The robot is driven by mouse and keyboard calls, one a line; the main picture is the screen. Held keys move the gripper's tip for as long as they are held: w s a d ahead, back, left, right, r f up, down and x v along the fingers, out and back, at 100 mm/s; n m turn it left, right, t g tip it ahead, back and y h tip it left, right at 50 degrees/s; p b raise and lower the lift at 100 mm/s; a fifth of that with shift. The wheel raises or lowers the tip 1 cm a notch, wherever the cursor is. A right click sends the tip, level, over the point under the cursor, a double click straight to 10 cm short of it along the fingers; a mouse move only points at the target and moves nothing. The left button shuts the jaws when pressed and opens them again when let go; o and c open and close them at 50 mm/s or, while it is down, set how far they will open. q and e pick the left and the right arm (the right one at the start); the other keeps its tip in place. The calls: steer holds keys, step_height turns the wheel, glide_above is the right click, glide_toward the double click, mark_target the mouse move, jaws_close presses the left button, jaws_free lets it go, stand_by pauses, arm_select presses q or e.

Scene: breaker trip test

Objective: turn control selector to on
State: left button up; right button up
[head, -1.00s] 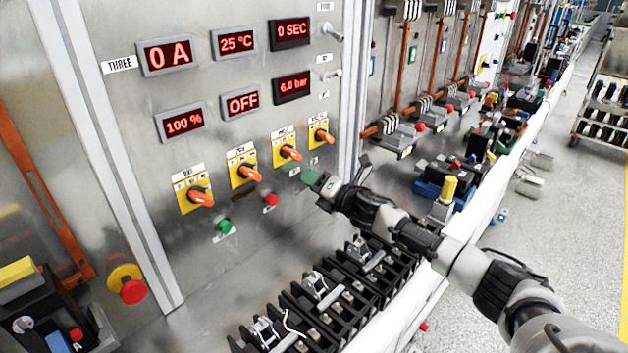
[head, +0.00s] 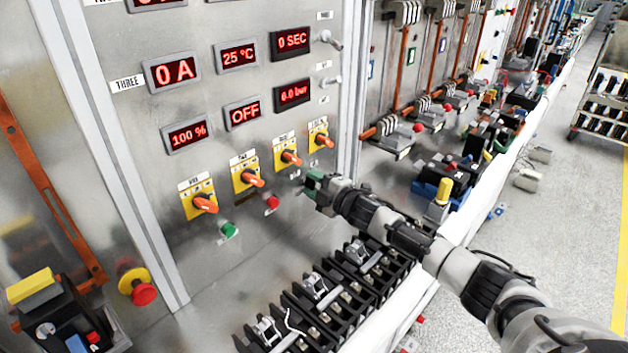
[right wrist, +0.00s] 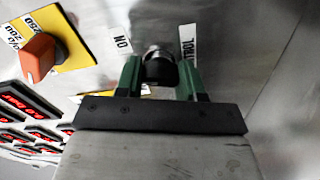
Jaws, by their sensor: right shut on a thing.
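The control selector (right wrist: 158,66) is a small dark knob with a metallic collar on the steel panel. In the right wrist view it sits between the green fingers of my right gripper (right wrist: 160,80), which is shut on it. An "ON" label (right wrist: 122,44) is at its left and a partly covered label ending in "TROL" (right wrist: 188,42) is at its right. In the head view my right gripper (head: 313,185) is against the panel's lower right and hides the selector. The knob's pointing direction is not clear. My left gripper is out of view.
Several orange rotary switches on yellow plates, such as this one (head: 204,204), are left of my right gripper. A red button (head: 271,202) and a green button (head: 229,230) are close by. Black terminal blocks (head: 325,295) stand below my right arm.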

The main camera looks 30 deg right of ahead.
mark_target(307, 165)
steer(key=m+p, duration=0.1)
steer(key=m, duration=0.4)
steer(key=shift+m+p, duration=0.3)
steer(key=shift+m, duration=0.1)
stand_by(0.3)
steer(key=o, duration=0.9)
steer(key=r, duration=0.2)
steer(key=r+b, duration=0.1)
steer(key=r, duration=0.1)
steer(key=shift+s+d+r, duration=0.1)
steer(key=shift+s+d, duration=0.05)
steer(key=shift+d, duration=0.25)
steer(key=s+d+r+b, duration=0.1)
steer(key=s+d+r, duration=0.1)
steer(key=s, duration=0.1)
steer(key=s+d+r+b, duration=0.1)
steer(key=s+d+r, duration=0.1)
steer(key=s, duration=0.1)
steer(key=s+d+r+b, duration=0.1)
steer(key=s+r, duration=0.1)
steer(key=s, duration=0.1)
steer(key=shift+s+d+r, duration=0.3)
steer(key=shift+d+r, duration=0.1)
